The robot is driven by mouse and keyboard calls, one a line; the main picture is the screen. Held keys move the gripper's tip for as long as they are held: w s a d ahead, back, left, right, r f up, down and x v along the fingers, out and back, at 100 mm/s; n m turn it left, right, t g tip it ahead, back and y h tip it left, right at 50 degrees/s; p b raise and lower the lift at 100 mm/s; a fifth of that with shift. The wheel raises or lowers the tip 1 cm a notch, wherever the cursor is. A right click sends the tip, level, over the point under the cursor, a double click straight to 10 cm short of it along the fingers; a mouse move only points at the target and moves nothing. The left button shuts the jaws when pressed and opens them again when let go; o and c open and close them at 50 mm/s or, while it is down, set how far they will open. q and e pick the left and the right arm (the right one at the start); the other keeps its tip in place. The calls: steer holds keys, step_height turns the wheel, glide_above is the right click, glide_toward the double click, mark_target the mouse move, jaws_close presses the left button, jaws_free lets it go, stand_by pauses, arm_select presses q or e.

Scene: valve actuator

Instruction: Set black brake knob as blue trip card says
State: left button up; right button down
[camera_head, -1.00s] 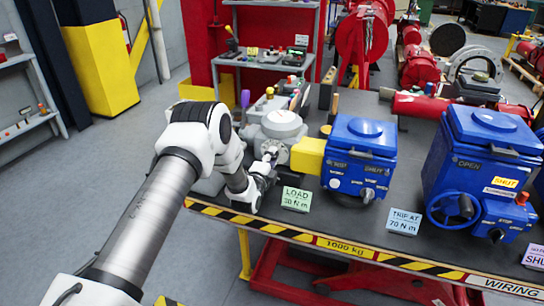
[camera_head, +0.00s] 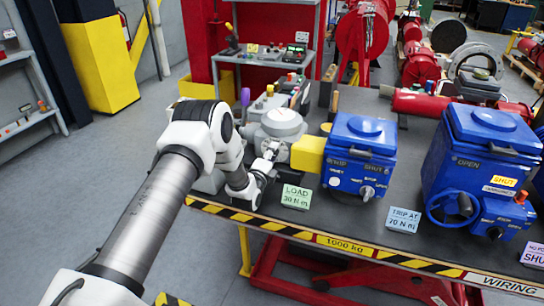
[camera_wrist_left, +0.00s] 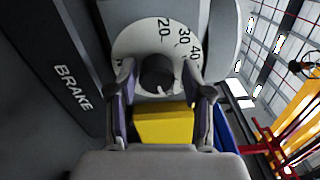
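The black brake knob (camera_wrist_left: 158,72) shows in the left wrist view, on a pale dial (camera_wrist_left: 130,42) with the numbers 20, 30 and 40. The word BRAKE is on the dark surface beside it. My left gripper (camera_wrist_left: 159,82) is open, with one finger on each side of the knob; I cannot tell whether they touch it. In the head view my left gripper (camera_head: 267,164) is at the grey brake unit (camera_head: 282,124), and the knob is hidden. The blue trip card (camera_head: 403,220) reads TRIP AT 70 N m. My right gripper is not in view.
A green card (camera_head: 296,197) reads LOAD 30 N m. A yellow block (camera_head: 308,154) adjoins a blue actuator (camera_head: 362,140). A larger blue actuator (camera_head: 485,150) with a handwheel stands to the right. Tools lie behind the grey unit. The striped table edge is in front.

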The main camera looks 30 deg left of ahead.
arm_select(q)
steer(key=shift+f, duration=0.15)
steer(key=v, duration=1.2)
steer(key=shift+a+f, duration=0.1)
